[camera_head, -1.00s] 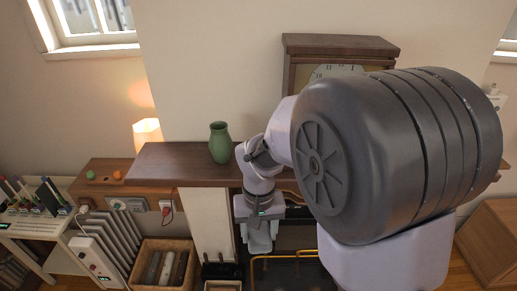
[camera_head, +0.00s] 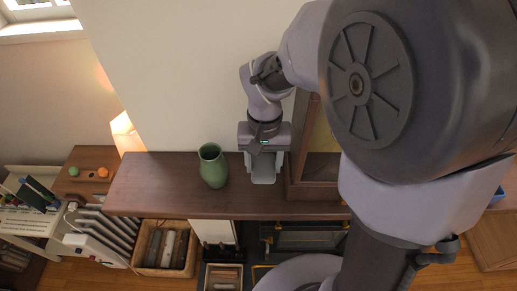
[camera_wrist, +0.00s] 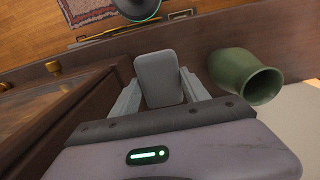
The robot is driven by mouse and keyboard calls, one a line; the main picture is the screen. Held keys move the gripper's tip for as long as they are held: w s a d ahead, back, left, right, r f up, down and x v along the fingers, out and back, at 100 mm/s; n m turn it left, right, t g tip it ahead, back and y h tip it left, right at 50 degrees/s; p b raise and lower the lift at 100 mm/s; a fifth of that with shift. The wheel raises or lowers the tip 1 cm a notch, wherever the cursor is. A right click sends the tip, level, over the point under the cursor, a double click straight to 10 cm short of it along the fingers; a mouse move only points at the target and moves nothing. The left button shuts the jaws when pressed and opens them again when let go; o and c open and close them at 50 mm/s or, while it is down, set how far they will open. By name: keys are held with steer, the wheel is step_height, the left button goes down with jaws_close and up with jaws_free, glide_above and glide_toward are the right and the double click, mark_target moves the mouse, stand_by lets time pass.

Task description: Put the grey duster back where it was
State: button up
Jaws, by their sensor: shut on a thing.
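The grey duster (camera_head: 264,170) shows as a plain grey block with rounded corners. My gripper (camera_head: 264,157) is shut on it and points down over the dark wooden mantel shelf (camera_head: 150,190). In the wrist view the duster (camera_wrist: 160,78) sits between the two fingers of my gripper (camera_wrist: 160,90). It is between the green vase (camera_head: 212,168) and the clock case (camera_head: 312,175). I cannot tell whether the duster touches the shelf. Its underside is hidden.
The vase also stands close beside my fingers in the wrist view (camera_wrist: 240,75). The clock case is close on the other side, partly hidden by my arm. The shelf's left end is clear.

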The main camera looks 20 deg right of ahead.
mark_target(263, 193)
steer(key=f, duration=0.3)
steer(key=f+b, duration=0.1)
steer(key=f, duration=0.2)
steer(key=s+f+b, duration=0.1)
steer(key=f, duration=0.2)
steer(key=shift+a+f, duration=0.15)
steer(key=shift+f, duration=0.25)
steer(key=o, duration=1.6)
